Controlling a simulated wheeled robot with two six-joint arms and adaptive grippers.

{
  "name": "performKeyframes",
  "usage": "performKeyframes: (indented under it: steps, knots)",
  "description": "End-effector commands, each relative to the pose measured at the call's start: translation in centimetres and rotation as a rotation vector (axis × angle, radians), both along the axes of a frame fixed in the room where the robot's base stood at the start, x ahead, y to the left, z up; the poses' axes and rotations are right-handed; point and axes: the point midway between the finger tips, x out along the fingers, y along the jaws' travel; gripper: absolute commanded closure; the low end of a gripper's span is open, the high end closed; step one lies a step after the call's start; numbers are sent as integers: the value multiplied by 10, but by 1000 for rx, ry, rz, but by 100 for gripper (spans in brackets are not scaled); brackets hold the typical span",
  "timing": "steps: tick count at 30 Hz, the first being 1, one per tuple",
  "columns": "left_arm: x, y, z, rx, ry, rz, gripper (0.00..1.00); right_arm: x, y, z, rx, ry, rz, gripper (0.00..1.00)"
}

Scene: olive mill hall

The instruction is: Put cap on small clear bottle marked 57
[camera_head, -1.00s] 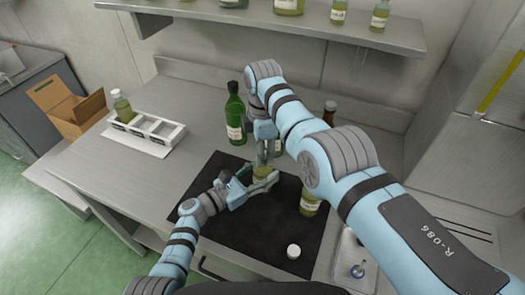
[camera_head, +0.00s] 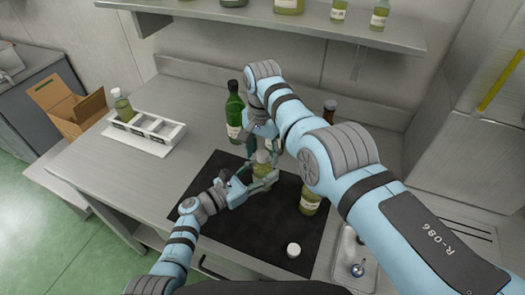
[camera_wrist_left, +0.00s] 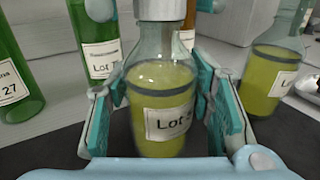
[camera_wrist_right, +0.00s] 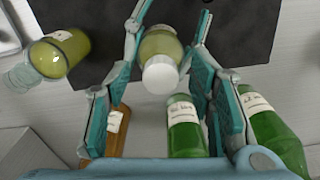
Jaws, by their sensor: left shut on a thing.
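A small clear bottle of yellow-green oil stands upright in my left gripper (camera_head: 262,184). In the left wrist view the bottle (camera_wrist_left: 160,75) has a label reading "Lot", its number mostly hidden by a finger. A white cap (camera_wrist_right: 160,75) sits on the bottle's mouth; its lower part also shows in the left wrist view (camera_wrist_left: 160,9). My left gripper is shut around the bottle's body. My right gripper (camera_wrist_right: 170,20) is open above, its fingers apart on both sides of the cap. In the head view the right gripper (camera_head: 263,147) is partly hidden by its own arm.
A second clear oil bottle (camera_head: 310,200), uncapped, and a loose white cap (camera_head: 293,250) are on the black mat (camera_head: 235,228). Green bottles (camera_head: 235,115) and a brown bottle (camera_head: 329,112) stand behind. A white rack (camera_head: 145,133) is left; a sink is right.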

Motion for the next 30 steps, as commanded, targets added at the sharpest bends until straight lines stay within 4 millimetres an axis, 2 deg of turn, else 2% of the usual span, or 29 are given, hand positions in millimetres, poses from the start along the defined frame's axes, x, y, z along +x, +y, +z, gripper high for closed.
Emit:
performKeyframes:
  steps: [8,14,22,27,30]
  knots:
    - [-1,0,-1,4,0,0,100,1,0,5,-1,-2,1,51]
    - [0,0,-1,4,0,0,100,2,-1,36,-1,3,0,51]
    - [0,0,-1,4,0,-1,100,1,-1,97,1,-1,0,51]
    - [-1,0,-1,3,0,-1,100,0,0,118,2,-6,0,51]
    - [-1,0,-1,3,0,-1,100,-1,0,121,1,-6,0,51]
